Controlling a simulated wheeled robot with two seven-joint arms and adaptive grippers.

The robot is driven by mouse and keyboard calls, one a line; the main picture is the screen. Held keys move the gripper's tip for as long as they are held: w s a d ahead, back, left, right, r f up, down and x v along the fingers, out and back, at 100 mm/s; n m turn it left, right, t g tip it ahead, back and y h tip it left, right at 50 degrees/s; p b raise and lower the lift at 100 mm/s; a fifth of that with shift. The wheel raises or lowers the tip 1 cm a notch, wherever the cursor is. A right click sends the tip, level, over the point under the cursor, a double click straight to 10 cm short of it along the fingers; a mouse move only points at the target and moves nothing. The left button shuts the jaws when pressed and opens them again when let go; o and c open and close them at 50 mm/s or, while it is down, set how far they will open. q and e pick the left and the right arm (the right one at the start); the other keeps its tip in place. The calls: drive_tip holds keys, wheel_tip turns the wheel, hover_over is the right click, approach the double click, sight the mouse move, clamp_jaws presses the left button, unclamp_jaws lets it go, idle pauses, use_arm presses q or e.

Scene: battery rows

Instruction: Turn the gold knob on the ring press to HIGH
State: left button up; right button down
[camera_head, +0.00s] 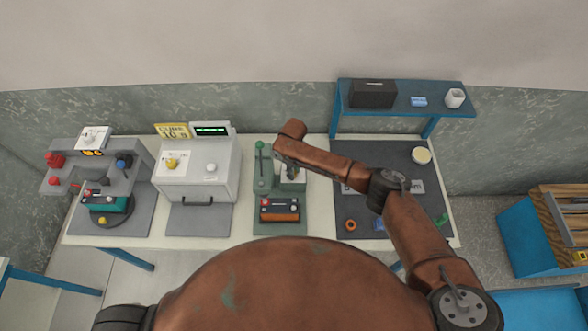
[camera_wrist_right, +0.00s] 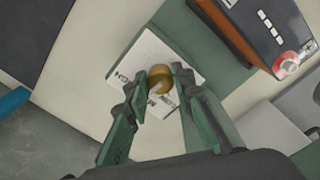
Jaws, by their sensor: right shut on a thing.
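The ring press (camera_head: 264,184) is the green machine in the middle of the bench, with a lever at its back left. Its gold knob (camera_wrist_right: 160,77) sits on a white label plate (camera_wrist_right: 183,58) in the right wrist view. Dark lettering shows on the plate, but fingers partly cover it and I cannot tell which setting the knob points to. My right gripper (camera_wrist_right: 160,82) has its two green fingers closed on either side of the knob. In the head view my right arm hides the knob. My left gripper is not in view.
A dark and orange battery (camera_head: 280,209) lies at the press's front. A grey box machine (camera_head: 200,180) with another gold knob stands to the left. A dark mat (camera_head: 355,215) with small parts lies right, under my arm. A blue shelf (camera_head: 395,103) stands behind.

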drive_tip(key=shift+m+p, duration=1.3)
drive_tip(key=shift+m, duration=1)
drive_tip(key=c, duration=1.7)
unclamp_jaws()
drive_tip(key=shift+o, duration=0.2)
drive_tip(key=shift+r, duration=0.1)
wheel_tip(320, 180, up, 12)
drive_tip(key=shift+s+a, duration=0.1)
